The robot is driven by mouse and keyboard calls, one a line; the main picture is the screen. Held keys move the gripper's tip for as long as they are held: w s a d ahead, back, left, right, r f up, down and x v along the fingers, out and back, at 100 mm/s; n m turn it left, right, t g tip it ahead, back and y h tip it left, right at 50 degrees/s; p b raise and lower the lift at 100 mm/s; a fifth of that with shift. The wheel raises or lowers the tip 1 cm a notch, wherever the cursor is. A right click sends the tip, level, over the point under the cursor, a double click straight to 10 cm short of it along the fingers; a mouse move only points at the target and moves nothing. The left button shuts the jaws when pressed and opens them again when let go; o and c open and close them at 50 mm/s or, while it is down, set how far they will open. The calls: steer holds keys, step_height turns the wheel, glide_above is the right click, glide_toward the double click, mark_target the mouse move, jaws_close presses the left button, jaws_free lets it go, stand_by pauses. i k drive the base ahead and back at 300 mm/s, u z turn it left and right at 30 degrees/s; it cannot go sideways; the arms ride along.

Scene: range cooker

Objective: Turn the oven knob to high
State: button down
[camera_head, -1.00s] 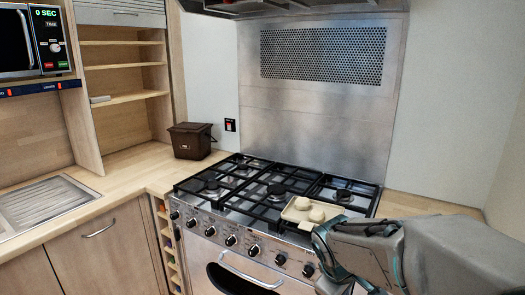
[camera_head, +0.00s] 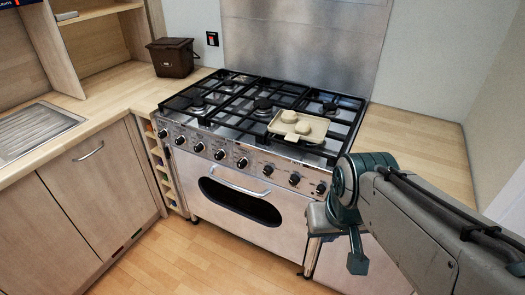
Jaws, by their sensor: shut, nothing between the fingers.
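The range cooker (camera_head: 285,225) has a row of several black knobs along its front panel. They run from a left-end knob (camera_head: 162,133) through a middle knob (camera_head: 243,162) to a right-end knob (camera_head: 321,188) close to my arm. The knob markings are too small to read, so I cannot tell which one is the oven knob or its setting. My gripper (camera_head: 357,262) is shut and empty, pointing down in front of the cooker's right side. It is below the knob row and apart from the knobs.
A cream tray (camera_head: 313,136) with two round pale items sits on the right of the black hob grates. The oven door handle (camera_head: 240,190) runs below the knobs. A brown bin (camera_head: 172,57) stands on the left counter. The floor (camera_head: 175,262) before the cooker is clear.

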mark_target(268, 171)
steer(key=u, duration=0.35)
steer(key=k, duration=1.05)
steer(key=u, duration=1.5)
steer(key=i, duration=0.8)
steer(key=z, duration=0.6)
steer(key=i, duration=0.75)
steer(key=z, duration=0.65)
